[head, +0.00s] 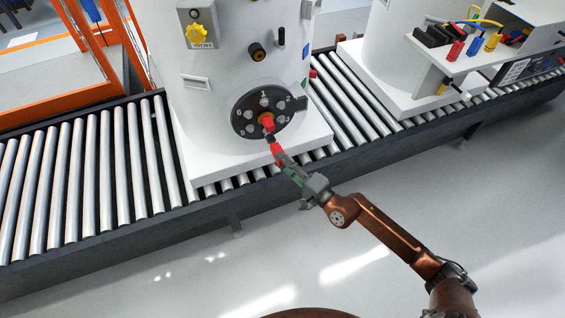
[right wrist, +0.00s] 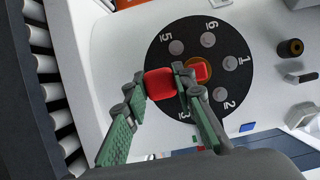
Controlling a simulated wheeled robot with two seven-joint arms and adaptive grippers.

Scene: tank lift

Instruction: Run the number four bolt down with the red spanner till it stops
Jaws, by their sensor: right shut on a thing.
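The red spanner (head: 276,148) is in my right gripper (head: 283,161), in front of the dark round plate (head: 240,121) low on the white tank. In the right wrist view its red grip (right wrist: 160,83) sits between the fingers of my right gripper (right wrist: 157,90), which are shut on it. Numbers 1, 2, 3, 5 and 6 and their grey bolts show on the plate. The number four bolt lies between 3 and 5, hidden behind the spanner and fingers. A red piece (right wrist: 202,72) shows over the plate's orange centre; I cannot tell how the spanner meets the bolt. My left gripper is out of view.
The tank (head: 213,95) stands on a white base on a roller conveyor (head: 92,185). A yellow knob (head: 199,35) and dark fittings stick out above the plate. A second white tank (head: 388,60) stands to the right. The floor in front is clear.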

